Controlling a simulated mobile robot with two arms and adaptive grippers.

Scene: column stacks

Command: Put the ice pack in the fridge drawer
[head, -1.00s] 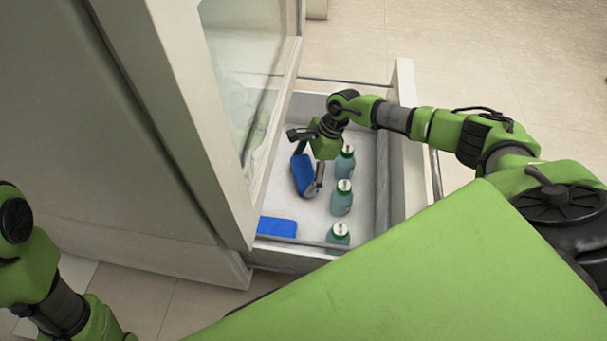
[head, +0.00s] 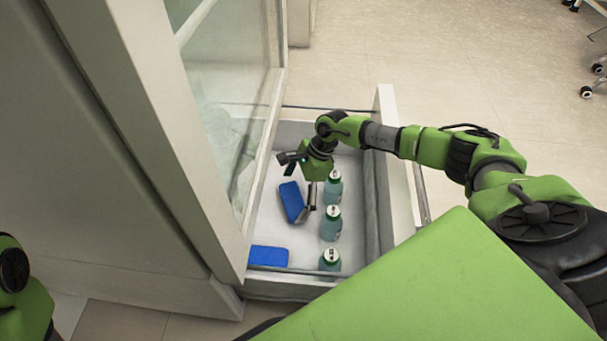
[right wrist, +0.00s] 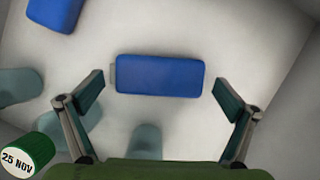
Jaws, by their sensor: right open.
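A blue ice pack (head: 292,202) lies in the open fridge drawer (head: 350,285), left of the bottles. My right gripper (head: 303,188) is over it inside the drawer. In the right wrist view the ice pack (right wrist: 160,75) lies flat on the pale drawer floor, framed by the spread, empty fingers of the right gripper (right wrist: 159,90), with gaps at both ends. A second blue pack (head: 268,256) lies at the drawer's near left corner and also shows in the right wrist view (right wrist: 55,12). Part of my left arm shows at the left; its gripper is out of frame.
Several green-capped bottles stand in a row along the drawer's right side: a far one (head: 333,188), a middle one (head: 331,223) and a near one (head: 329,260).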

